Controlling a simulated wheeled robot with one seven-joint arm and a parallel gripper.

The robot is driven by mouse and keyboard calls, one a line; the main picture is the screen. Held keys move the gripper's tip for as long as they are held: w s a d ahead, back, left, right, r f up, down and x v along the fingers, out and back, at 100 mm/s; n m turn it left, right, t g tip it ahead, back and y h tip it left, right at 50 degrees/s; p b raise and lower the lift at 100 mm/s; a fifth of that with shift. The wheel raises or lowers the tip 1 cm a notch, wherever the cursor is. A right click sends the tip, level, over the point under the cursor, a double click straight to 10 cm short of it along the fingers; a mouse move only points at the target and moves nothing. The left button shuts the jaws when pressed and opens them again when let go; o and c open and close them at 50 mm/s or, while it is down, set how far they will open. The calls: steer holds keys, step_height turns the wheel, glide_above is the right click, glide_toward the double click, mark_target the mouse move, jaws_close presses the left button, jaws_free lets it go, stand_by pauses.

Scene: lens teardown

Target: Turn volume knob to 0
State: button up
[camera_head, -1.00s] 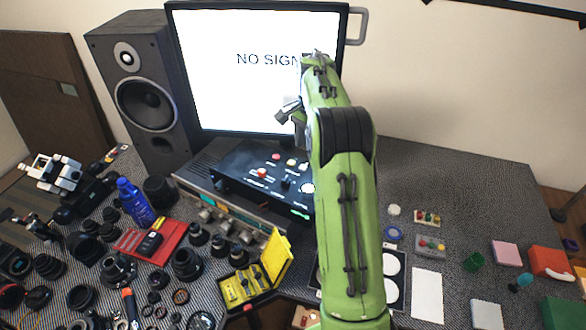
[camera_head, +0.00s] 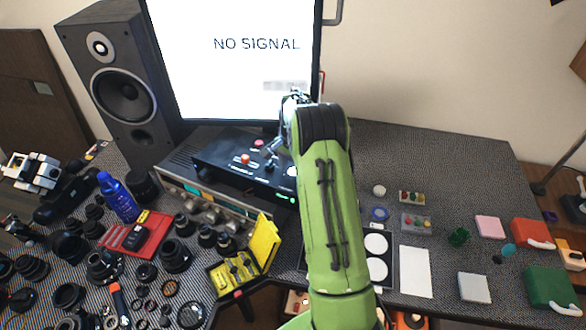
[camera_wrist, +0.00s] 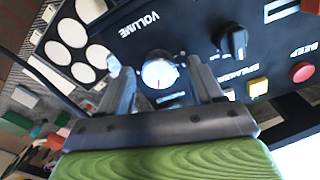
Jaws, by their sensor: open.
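The volume knob (camera_wrist: 160,73) is a round white dial with a red mark, under the word VOLUME on a black control panel (camera_wrist: 185,32) in the wrist view. My gripper (camera_wrist: 160,82) is open, with one finger on each side of the knob. I cannot tell whether the fingers touch it. In the head view the black control box (camera_head: 215,160) stands in front of the monitor, and my arm hides the knob. My gripper (camera_head: 273,150) shows there only partly, over the box's right part.
A black rotary knob (camera_wrist: 234,42), a yellow button (camera_wrist: 258,87) and a red button (camera_wrist: 302,72) sit beside the volume knob. The monitor (camera_head: 235,60) stands behind the box. A yellow case (camera_head: 262,243) and several lens parts lie in front and left.

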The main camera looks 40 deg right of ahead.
steer(key=c, duration=1.1)
steer(key=shift+o, duration=0.2)
steer(key=shift+n, duration=0.3)
steer(key=n, duration=0.5)
steer(key=shift+r, duration=0.1)
steer(key=n, duration=0.6)
steer(key=shift+w+n, duration=0.1)
steer(key=shift+n, duration=0.2)
steer(key=n, duration=0.6)
steer(key=shift+b, duration=0.35)
steer(key=n+b, duration=0.1)
steer(key=n, duration=0.4)
steer(key=shift+a+n, duration=0.15)
steer(key=shift+n, duration=0.25)
